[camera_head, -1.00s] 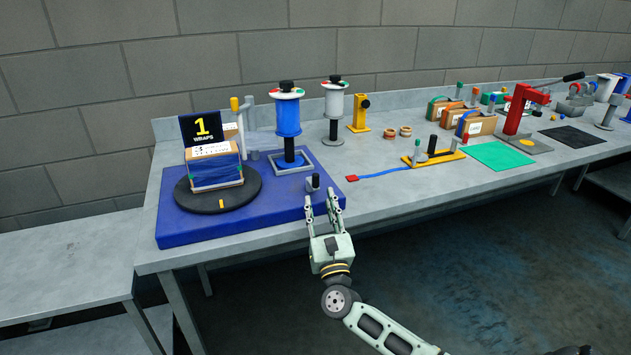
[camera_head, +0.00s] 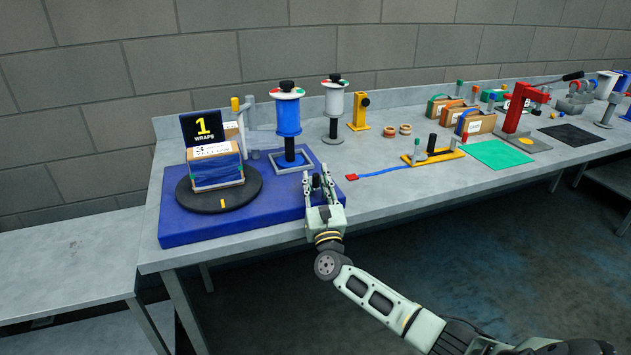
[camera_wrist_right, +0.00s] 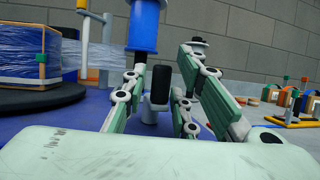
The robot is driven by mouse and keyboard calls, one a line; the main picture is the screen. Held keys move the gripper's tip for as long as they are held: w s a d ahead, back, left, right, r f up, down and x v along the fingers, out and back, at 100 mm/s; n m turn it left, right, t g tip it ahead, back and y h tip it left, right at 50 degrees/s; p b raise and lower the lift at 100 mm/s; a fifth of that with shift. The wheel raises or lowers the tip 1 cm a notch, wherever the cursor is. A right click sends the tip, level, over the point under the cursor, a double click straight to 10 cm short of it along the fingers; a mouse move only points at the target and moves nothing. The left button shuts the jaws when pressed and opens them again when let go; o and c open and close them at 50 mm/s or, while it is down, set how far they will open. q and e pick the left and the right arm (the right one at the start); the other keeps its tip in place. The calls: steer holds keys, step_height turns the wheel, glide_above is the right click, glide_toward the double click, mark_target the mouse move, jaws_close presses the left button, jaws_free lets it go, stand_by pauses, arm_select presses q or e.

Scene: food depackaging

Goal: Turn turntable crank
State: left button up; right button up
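The black turntable (camera_head: 248,190) sits on a blue base (camera_head: 190,230) at the left of the bench. On it stands a box wrapped in blue film (camera_head: 215,172). The crank's dark upright knob (camera_head: 316,181) is at the base's right front corner; it shows in the right wrist view as a black grip (camera_wrist_right: 160,84) on a grey post. My right gripper (camera_head: 318,185) is open, with its fingers on either side of the knob. Gaps show beside the knob in the wrist view, so contact cannot be confirmed. My left gripper is not in view.
A sign reading "1 WRAPS" (camera_head: 203,128) stands behind the box. A blue film spool (camera_head: 288,118) rises behind the crank, with a white spool (camera_head: 334,102) beside it. A yellow fixture with a blue strip (camera_head: 432,157) lies to the right. The bench front edge is clear there.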

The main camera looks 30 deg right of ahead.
jaws_close()
steer(key=shift+a+f+m+g+h+b, duration=0.25)
steer(key=shift+m+h+b, duration=0.25)
steer(key=shift+h+b, duration=0.25)
steer(key=m+g+h+b, duration=0.1)
steer(key=g+h+b, duration=0.1)
steer(key=b, duration=0.1)
steer(key=a+m+g+h+b, duration=0.1)
steer(key=m+g+h+b, duration=0.1)
steer(key=w+m+g+h+b, duration=0.1)
steer(key=g+h+b, duration=0.1)
steer(key=h+b, duration=0.1)
steer(key=shift+w+a+m+b, duration=0.1)
steer(key=shift+a+m+b, duration=0.2)
steer(key=shift+b, duration=0.05)
steer(key=shift+w+a+r+m+g+h+b, duration=0.1)
steer(key=shift+r+m+g+h+b, duration=0.15)
steer(key=shift+g+h+b, duration=0.3)
steer(key=shift+o, duration=1.3)
jaws_free()
